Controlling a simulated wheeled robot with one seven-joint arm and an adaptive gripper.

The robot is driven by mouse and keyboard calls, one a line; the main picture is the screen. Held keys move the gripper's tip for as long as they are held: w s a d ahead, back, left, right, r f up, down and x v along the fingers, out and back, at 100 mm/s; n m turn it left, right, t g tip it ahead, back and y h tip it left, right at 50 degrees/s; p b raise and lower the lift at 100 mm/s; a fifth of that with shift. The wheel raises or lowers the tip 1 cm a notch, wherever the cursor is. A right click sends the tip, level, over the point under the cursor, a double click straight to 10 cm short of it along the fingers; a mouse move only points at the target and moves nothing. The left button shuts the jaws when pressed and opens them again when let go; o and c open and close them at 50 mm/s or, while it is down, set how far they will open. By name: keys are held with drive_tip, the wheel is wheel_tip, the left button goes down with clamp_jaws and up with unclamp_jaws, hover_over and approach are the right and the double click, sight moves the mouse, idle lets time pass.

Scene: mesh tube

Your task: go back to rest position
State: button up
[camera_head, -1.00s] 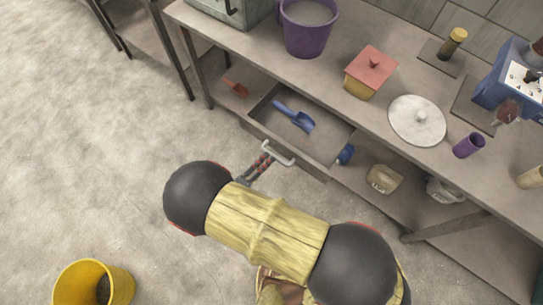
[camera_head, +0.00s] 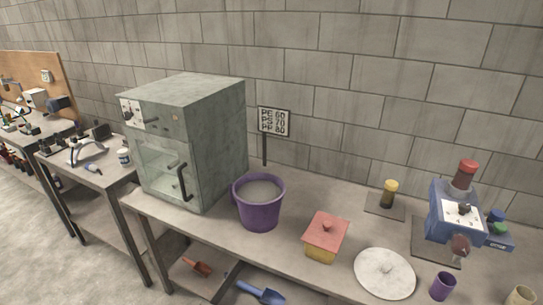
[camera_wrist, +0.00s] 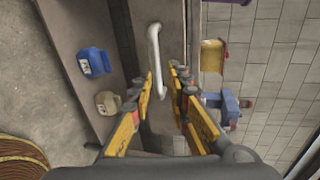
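My gripper (camera_wrist: 165,82) shows only in the wrist view, its two yellow and black fingers apart with a gap between them. A white drawer handle (camera_wrist: 155,55) shows beyond the fingertips in line with the gap; I cannot tell whether the fingers touch it. My arm and gripper are outside the head view. The drawer's blue scoop (camera_head: 262,294) shows at the bottom edge of the head view, and most of the drawer is cut off there.
The bench holds a grey oven (camera_head: 190,140), a purple bucket (camera_head: 258,215), a red-lidded box (camera_head: 325,238), a white disc (camera_head: 385,274) and a blue machine (camera_head: 456,215). A red scoop (camera_head: 197,267) lies below. In the wrist view, a blue container (camera_wrist: 94,62) is at left.

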drive_tip(key=w+d+r+m+g+h, duration=0.1)
drive_tip(key=w+d+r+m+g, duration=0.2)
drive_tip(key=d+r+m+g, duration=0.55)
drive_tip(key=w+d+r+m+g, duration=0.3)
drive_tip(key=d+r+m, duration=0.75)
drive_tip(key=m, duration=0.45)
drive_tip(key=s+d+r+m+t+y, duration=0.1)
drive_tip(key=s+d+r+m+y, duration=0.1)
drive_tip(key=r+m, duration=0.4)
drive_tip(key=s+d+r+m+t+y, duration=0.1)
drive_tip(key=s+d+r+m+y, duration=0.2)
drive_tip(key=d+r+m, duration=0.3)
drive_tip(key=s+d+r+m+t+y, duration=0.1)
drive_tip(key=s+d+r+m, duration=0.3)
drive_tip(key=m, duration=0.9)
drive_tip(key=shift+s+d+r+y, duration=0.45)
drive_tip(key=shift+r+y, duration=0.35)
drive_tip(key=shift+r, duration=0.15)
